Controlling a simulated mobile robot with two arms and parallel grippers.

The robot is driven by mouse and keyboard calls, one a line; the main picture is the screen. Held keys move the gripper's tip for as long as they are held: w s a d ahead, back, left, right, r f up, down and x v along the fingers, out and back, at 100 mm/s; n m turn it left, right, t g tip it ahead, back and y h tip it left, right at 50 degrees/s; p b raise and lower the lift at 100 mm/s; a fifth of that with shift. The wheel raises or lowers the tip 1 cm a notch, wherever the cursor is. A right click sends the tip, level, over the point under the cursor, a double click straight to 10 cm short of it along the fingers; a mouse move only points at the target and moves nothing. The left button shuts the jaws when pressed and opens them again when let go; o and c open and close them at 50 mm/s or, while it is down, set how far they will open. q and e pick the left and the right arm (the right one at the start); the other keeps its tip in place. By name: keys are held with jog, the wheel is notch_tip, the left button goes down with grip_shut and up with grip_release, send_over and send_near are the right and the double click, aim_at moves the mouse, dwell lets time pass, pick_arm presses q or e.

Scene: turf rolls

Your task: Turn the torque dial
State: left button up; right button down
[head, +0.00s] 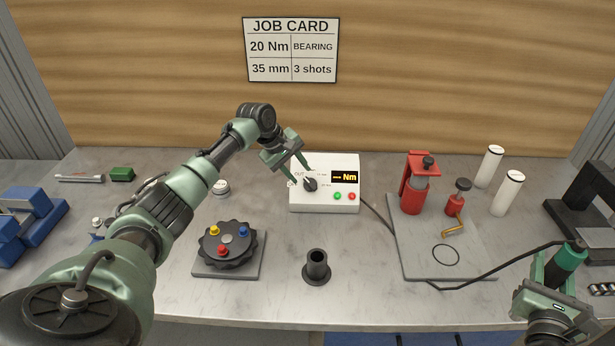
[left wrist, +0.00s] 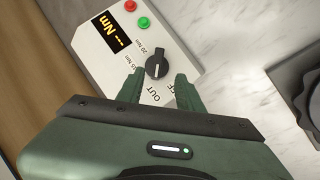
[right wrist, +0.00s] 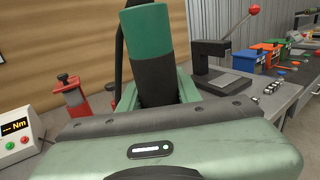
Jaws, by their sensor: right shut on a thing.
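The torque dial (head: 310,185) is a black knob on the front of a white control box (head: 350,206). The display (head: 345,177) shows dashes and Nm. My left gripper (head: 304,178) is open, its fingertips on either side of the dial's near edge; I cannot tell whether they touch it. My right gripper (head: 560,283) is shut on a green and black corded tool (right wrist: 148,48), held upright at the right front of the bench.
A job card (head: 290,50) on the wall reads 20 Nm. A black dial plate with coloured knobs (head: 228,246) and a black cup (head: 316,268) stand in front of the box. A grey tray (head: 420,262) with red tools lies right. The tool's cord (head: 490,272) crosses it.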

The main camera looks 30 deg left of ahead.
aim_at(308, 181)
pick_arm(q)
jog(key=x, duration=0.6)
jog(key=shift+w+d+r+p, duration=0.15)
jog(key=shift+w+r+p, duration=0.05)
jog(key=shift+w+p, duration=0.15)
jog(key=shift+f, duration=0.4)
grip_shut()
